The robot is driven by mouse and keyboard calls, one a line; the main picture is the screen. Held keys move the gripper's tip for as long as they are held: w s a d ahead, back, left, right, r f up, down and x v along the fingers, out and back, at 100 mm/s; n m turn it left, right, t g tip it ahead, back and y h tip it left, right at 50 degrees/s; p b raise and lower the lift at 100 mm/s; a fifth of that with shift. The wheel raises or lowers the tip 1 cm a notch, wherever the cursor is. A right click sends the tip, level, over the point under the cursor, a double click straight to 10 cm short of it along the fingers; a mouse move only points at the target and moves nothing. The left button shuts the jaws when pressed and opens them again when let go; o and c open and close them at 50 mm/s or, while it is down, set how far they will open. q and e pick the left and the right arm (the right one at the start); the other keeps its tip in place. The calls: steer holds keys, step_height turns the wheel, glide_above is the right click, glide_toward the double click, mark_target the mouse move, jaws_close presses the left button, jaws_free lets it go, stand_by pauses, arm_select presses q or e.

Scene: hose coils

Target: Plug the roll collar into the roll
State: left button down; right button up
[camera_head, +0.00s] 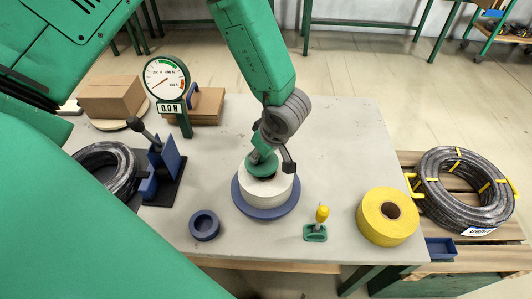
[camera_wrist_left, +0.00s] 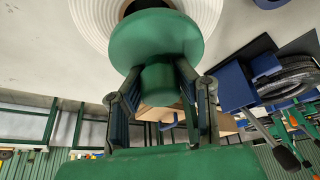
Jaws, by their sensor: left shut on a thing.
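The white roll (camera_head: 267,190) lies flat on a blue round base (camera_head: 250,207) in the middle of the table. The green roll collar (camera_head: 261,160) is a wide flange with a narrower neck. My left gripper (camera_head: 266,146) is shut on the collar's neck and holds it over the roll's centre. In the left wrist view, the flange of the collar (camera_wrist_left: 155,38) covers most of the dark hole of the roll (camera_wrist_left: 88,15). Part of the hole shows past the flange, so the collar looks off-centre. I cannot tell whether they touch. My right gripper is not in view.
A blue ring (camera_head: 204,225), a green stand with a yellow top (camera_head: 316,233) and a yellow roll (camera_head: 387,216) stand near the front edge. A force gauge (camera_head: 166,80) and a blue lever clamp (camera_head: 165,170) are at left. A hose coil (camera_head: 463,187) lies on a pallet at right.

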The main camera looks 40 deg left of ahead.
arm_select(q)
steer(key=shift+a+f, duration=0.15)
steer(key=shift+a, duration=0.5)
steer(key=shift+d, duration=1.1)
steer(key=shift+d+r, duration=0.25)
steer(key=shift+d, duration=0.35)
steer(key=shift+a+f+p, duration=0.25)
steer(key=shift+a+p, duration=0.1)
steer(key=shift+a, duration=0.4)
steer(key=shift+d+r, duration=0.15)
steer(key=shift+d, duration=0.5)
steer(key=shift+d+p, duration=0.35)
steer(key=shift+a+f, duration=0.2)
steer(key=shift+a, duration=0.5)
steer(key=shift+d+f, duration=0.2)
steer(key=shift+d, duration=0.2)
steer(key=shift+d+f+b, duration=0.25)
steer(key=shift+f+b, duration=0.05)
steer(key=shift+a, duration=0.55)
steer(key=shift+d+r, duration=0.25)
steer(key=shift+r, duration=0.2)
steer(key=shift+d+r, duration=0.15)
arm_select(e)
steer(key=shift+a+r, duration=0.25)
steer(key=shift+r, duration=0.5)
